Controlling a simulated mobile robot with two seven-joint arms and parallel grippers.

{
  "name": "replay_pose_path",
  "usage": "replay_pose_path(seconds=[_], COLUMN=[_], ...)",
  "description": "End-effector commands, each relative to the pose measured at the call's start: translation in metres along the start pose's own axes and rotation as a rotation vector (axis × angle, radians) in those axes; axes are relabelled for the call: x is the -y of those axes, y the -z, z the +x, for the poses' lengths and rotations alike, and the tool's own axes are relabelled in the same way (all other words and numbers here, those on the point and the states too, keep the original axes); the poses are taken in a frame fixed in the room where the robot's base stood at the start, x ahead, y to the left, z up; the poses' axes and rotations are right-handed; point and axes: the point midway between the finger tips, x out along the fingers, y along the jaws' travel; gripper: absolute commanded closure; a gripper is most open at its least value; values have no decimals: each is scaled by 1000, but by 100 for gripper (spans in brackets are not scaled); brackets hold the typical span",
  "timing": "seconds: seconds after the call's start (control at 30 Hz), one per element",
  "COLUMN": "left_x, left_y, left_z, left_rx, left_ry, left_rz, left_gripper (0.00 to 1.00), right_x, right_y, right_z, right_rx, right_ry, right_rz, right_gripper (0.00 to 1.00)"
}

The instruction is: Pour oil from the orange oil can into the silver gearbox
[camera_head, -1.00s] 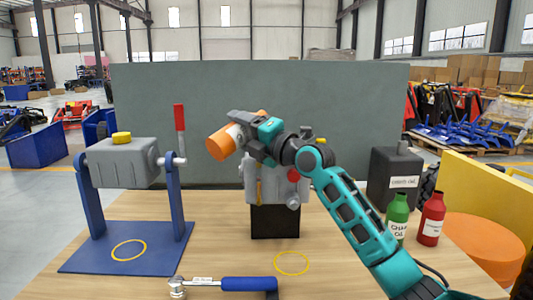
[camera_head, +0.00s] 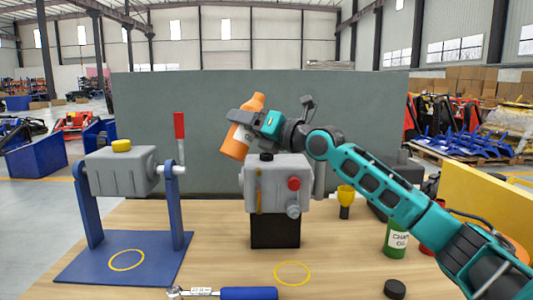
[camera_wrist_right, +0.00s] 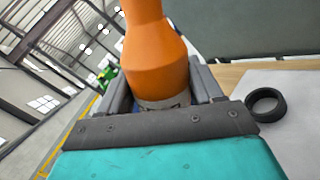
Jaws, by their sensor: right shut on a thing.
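The orange oil can (camera_head: 236,148) is held in the air by my right gripper (camera_head: 246,122), above and slightly left of the middle silver gearbox (camera_head: 270,182). It leans, its narrower end up and right and its wide orange end down and left. In the right wrist view the can (camera_wrist_right: 155,60) sits between the jaws. The gearbox stands on a black block and has a red knob and a dark ring on top. That ring (camera_wrist_right: 266,104) shows as an open black filler in the right wrist view, apart from the can. My left gripper is not in view.
Another grey gearbox (camera_head: 122,170) with a yellow cap hangs on a blue stand at left. A blue-handled wrench (camera_head: 248,293) lies in front. At right are a yellow funnel (camera_head: 346,193), a green bottle (camera_head: 396,238) and a black cap (camera_head: 395,289). A grey panel (camera_head: 215,90) stands behind.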

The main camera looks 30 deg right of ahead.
Motion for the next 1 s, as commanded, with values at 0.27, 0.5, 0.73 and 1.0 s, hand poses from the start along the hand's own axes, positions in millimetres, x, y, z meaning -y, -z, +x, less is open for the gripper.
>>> replay_pose_path(seconds=[0.27, 0.5, 0.73, 1.0], left_x=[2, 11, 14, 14], left_y=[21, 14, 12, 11], left_z=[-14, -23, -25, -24], left_rx=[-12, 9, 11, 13], left_ry=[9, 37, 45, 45], left_rz=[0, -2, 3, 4], left_gripper=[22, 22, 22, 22], right_x=[-16, -18, -17, -17], right_y=[0, 8, 12, 13], right_z=[2, 3, 3, 3], right_rx=[-53, -86, -94, -94], right_ry=[-2, -2, -3, -3], right_rz=[-333, -548, -602, -609], right_gripper=[76, 76, 76, 76])
